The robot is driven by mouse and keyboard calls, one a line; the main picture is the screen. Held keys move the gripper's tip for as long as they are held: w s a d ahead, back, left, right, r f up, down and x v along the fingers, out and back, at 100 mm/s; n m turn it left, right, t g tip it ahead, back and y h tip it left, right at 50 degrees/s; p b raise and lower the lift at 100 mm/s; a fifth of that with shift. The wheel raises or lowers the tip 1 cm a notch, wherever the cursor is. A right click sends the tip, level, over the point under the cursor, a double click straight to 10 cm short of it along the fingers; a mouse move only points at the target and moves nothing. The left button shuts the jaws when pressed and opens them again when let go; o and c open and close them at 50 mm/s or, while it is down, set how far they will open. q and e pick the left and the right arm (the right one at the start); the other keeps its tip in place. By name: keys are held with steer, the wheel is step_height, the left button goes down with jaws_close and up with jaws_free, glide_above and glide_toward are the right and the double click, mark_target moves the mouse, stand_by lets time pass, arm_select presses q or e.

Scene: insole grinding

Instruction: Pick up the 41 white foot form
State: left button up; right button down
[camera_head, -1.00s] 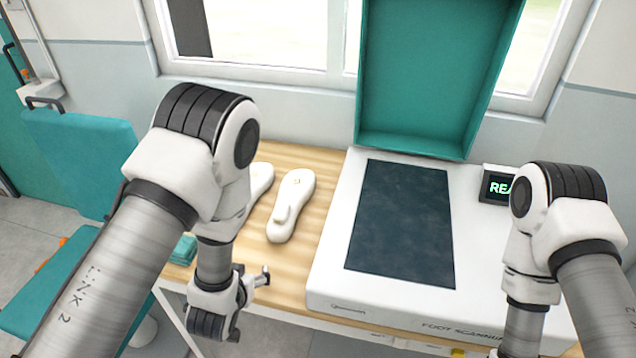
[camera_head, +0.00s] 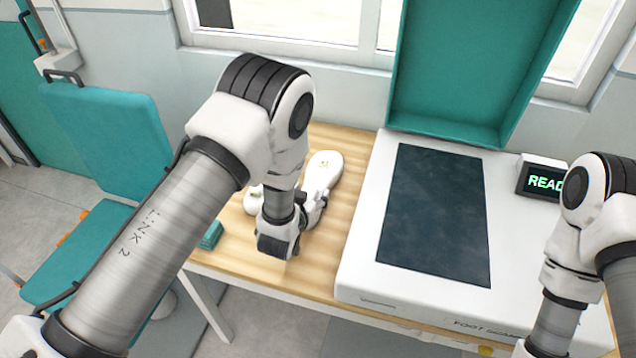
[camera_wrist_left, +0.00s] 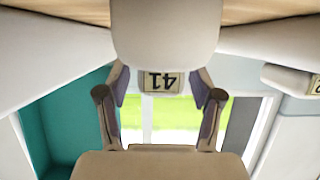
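The 41 white foot form (camera_head: 323,172) lies on the wooden table, left of the foot scanner. Its near end is hidden behind my left gripper (camera_head: 312,212). In the left wrist view the form (camera_wrist_left: 165,35) fills the top middle, with an upside-down 41 label on its end. My left gripper (camera_wrist_left: 160,88) has its two fingers spread, one on each side of that label. The fingertips are partly hidden by the form, and I see no clear grip. My right arm shows at the right edge, but its gripper is out of view.
A second white foot form (camera_head: 253,200) lies just left, mostly hidden by my left arm; its label is cut off in the wrist view. The foot scanner (camera_head: 365,270) stands on the right with its teal lid raised. A teal object (camera_head: 211,236) lies near the table's left edge.

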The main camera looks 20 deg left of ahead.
arm_select(q)
jaws_close()
